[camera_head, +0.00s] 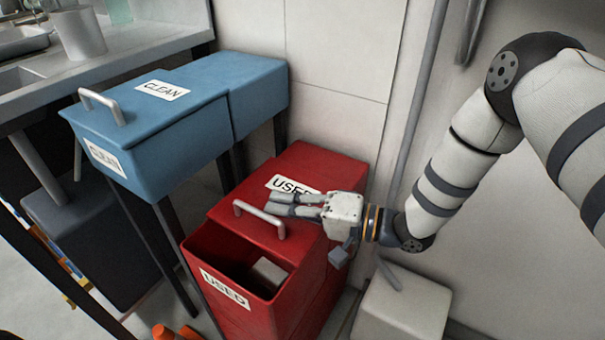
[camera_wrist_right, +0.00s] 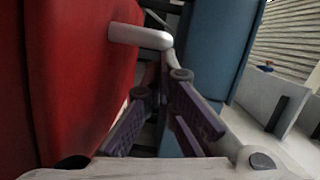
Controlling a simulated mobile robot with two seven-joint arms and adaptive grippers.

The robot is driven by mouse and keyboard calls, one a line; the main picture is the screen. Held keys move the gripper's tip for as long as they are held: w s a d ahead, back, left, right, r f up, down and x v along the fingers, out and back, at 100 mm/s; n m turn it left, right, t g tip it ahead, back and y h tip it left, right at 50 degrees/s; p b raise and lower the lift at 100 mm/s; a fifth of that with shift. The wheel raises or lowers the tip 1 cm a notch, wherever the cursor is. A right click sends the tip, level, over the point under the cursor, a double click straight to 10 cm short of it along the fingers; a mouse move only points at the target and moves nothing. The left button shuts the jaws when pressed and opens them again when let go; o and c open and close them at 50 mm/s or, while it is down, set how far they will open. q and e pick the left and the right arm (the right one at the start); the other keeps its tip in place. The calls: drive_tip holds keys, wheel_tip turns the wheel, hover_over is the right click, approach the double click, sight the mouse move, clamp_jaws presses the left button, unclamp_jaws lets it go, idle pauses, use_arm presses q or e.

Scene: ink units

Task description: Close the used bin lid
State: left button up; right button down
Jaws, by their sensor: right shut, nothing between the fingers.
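The red used bin (camera_head: 222,270) has its front part uncovered, with a pale grey block (camera_head: 269,273) visible inside. Its red lid (camera_head: 245,197) lies back over the rear part and carries a "USED" label and a grey bar handle (camera_head: 259,218). My right gripper (camera_head: 272,204) is shut and empty, low over the lid just behind the handle. In the right wrist view the fingers (camera_wrist_right: 166,85) point toward the handle (camera_wrist_right: 140,36), with the red lid (camera_wrist_right: 75,85) at left; whether they touch the handle cannot be told. My left gripper is not in view.
A blue clean bin (camera_head: 150,135) with its lid shut stands to the left. A counter (camera_head: 130,38) with a sink and cup is at the upper left. A white pedal bin (camera_head: 402,308) stands right of the red bin, and the wall with a pipe (camera_head: 418,95) is behind.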

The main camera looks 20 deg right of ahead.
sight(253, 239)
drive_tip(key=s+a, duration=0.1)
drive_tip(key=a, duration=0.1)
drive_tip(key=s+a+p, duration=0.1)
drive_tip(key=s+a, duration=0.1)
drive_tip(key=s+a+p, duration=0.1)
drive_tip(key=s+a, duration=0.1)
drive_tip(key=shift+s+a, duration=0.1)
drive_tip(key=shift+a, duration=0.2)
